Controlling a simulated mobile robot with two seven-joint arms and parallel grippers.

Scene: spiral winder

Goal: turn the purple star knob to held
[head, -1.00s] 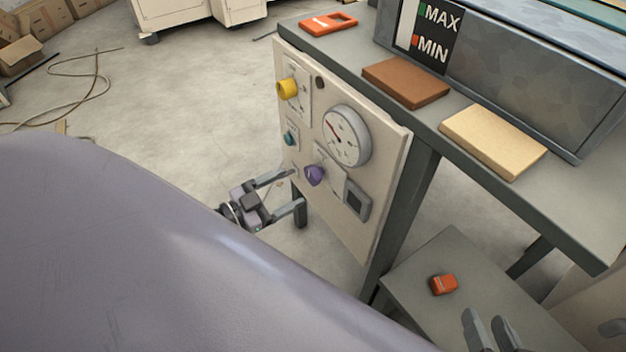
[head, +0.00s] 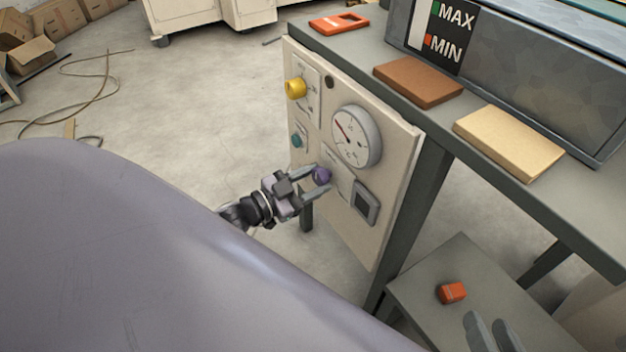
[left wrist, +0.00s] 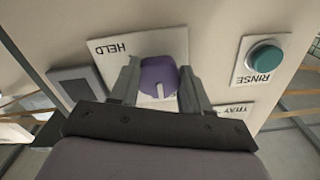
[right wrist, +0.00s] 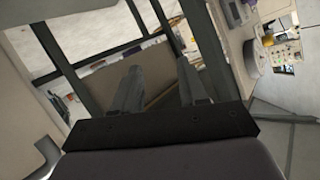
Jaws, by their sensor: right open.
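The purple star knob (head: 321,176) sits on the lower middle of the cream control panel (head: 388,235). In the left wrist view the knob (left wrist: 158,76) has a white pointer mark facing the bottom of the picture. The word HELD stands upside down on its white plate (left wrist: 110,50), left of the knob. My left gripper (head: 314,182) is open, with one finger on each side of the knob; narrow gaps seem to show, and contact is unclear. My right gripper (head: 492,332) is open and empty near the low shelf; it also shows in the right wrist view (right wrist: 160,75).
The panel also carries a yellow knob (head: 295,89), a teal RINSE button (left wrist: 265,57), a round gauge (head: 356,137) and a grey square switch (head: 366,202). A brown block (head: 418,82) and a tan block (head: 508,143) lie on the bench. An orange item (head: 452,292) is on the low shelf.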

